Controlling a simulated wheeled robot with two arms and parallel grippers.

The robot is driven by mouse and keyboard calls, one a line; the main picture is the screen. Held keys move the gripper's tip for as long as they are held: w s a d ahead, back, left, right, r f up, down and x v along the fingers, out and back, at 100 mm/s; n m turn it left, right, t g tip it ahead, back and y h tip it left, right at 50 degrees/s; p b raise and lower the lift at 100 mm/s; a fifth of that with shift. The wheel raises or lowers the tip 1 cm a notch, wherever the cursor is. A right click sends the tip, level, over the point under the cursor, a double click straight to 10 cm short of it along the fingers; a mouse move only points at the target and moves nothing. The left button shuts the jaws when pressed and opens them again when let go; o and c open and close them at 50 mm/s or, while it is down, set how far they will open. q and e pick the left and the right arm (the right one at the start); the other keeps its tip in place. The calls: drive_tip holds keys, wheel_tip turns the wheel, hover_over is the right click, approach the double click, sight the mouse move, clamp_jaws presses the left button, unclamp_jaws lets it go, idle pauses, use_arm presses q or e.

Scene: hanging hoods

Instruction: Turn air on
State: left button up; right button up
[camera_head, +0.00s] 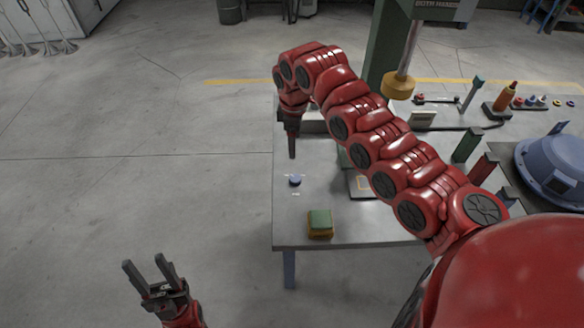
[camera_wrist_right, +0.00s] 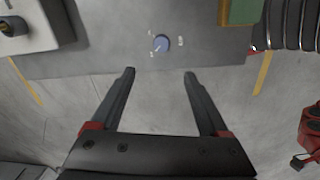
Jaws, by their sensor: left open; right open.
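My right gripper (camera_head: 292,156) points down above the table, behind the knob in the head view. In its wrist view the two fingers (camera_wrist_right: 159,74) are apart with nothing between them, and the knob lies ahead of the gap. My left gripper (camera_head: 147,270) is open and empty over the floor, left of the table.
A green and yellow block (camera_head: 320,224) sits on the table (camera_head: 365,229) in front of the knob. A green column machine with a yellow cylinder (camera_head: 398,87) stands behind. A blue domed part (camera_head: 555,165) is at the right. Floor left of the table is clear.

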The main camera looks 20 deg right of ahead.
approach(295, 178)
wheel_tip(295, 178, down, 9)
drive_tip(key=shift+w+r+p, duration=0.1)
drive_tip(key=shift+w+p, duration=0.05)
drive_tip(key=shift+p, duration=0.9)
clamp_jaws()
